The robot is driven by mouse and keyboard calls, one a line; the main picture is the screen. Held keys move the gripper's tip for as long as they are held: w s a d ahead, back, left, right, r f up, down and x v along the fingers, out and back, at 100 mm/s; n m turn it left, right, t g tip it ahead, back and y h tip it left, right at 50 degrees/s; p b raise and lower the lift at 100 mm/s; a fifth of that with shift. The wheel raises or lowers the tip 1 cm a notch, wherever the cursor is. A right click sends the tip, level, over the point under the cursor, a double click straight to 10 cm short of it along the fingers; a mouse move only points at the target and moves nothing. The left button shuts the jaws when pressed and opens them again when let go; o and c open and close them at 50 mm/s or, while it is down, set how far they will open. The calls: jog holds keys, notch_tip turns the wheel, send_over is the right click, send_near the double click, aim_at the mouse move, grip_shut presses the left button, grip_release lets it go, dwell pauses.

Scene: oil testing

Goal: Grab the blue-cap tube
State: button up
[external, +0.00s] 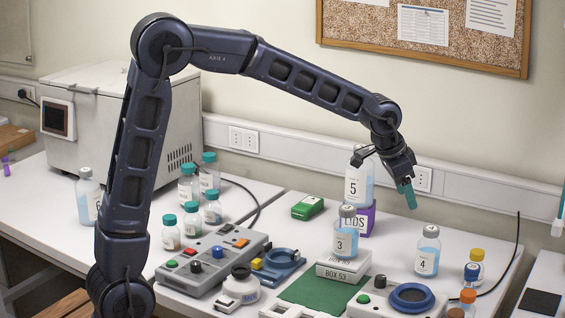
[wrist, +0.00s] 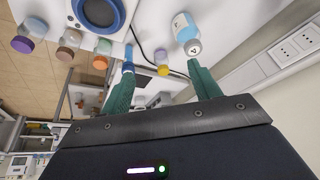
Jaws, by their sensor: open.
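The blue-cap tube (external: 472,273) stands on the right part of the white bench, in front of a yellow-capped vial. In the wrist view the blue-cap tube (wrist: 128,64) shows just beyond the tip of the left finger, which partly covers it. My gripper (external: 409,196) points down, above and to the left of the tube, clear of it. In the wrist view my gripper (wrist: 160,80) has its two green fingers spread apart with nothing between them.
The yellow-capped vial (external: 477,256) and bottle 4 (external: 428,252) stand close to the tube. An orange-capped vial (external: 467,297) is in front. Bottle 3 (external: 346,234) stands on a box, and bottle 5 (external: 358,183) is near my gripper. A blue-ringed device (external: 411,298) sits to the left.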

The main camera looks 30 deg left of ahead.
jog(key=m+g, duration=0.1)
jog(key=m, duration=0.1)
send_near(471, 267)
jog(key=shift+h, duration=0.4)
jog(key=x, duration=1)
jog(key=shift+w+a+f, duration=0.15)
jog(key=shift+a+f, duration=0.15)
jog(key=shift+a, duration=0.05)
jog(key=shift+c, duration=0.2)
jog(key=c, duration=1.1)
